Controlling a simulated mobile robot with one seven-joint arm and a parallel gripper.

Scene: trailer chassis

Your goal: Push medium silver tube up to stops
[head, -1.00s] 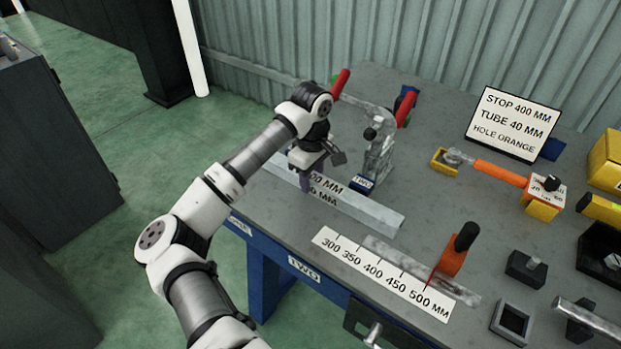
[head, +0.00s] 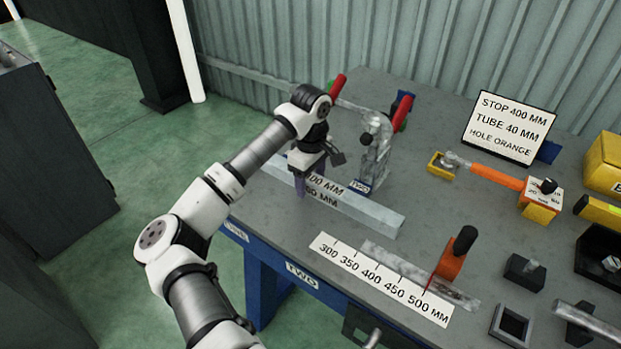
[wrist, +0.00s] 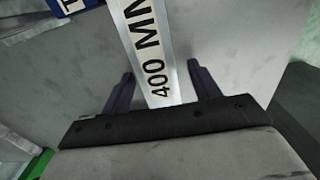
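The silver tube (head: 375,213), a long square bar with a "400 MM" label, lies on the bench near its left front edge. My gripper (head: 300,190) is over the tube's left part, its purple fingers pointing down. In the wrist view my gripper (wrist: 161,88) is open. The tube (wrist: 138,40) runs between the fingers with a gap on each side. The fingertips' height relative to the tube is hard to tell. The stops are not clearly identifiable; a metal toggle clamp (head: 376,150) with a red handle stands behind the tube.
A ruler plate (head: 380,278) marked 300 to 500 mm lies in front of the tube, with an orange stop with black knob (head: 453,260) at its right. A sign (head: 508,128) reads "STOP 400 MM, TUBE 40 MM, HOLE ORANGE".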

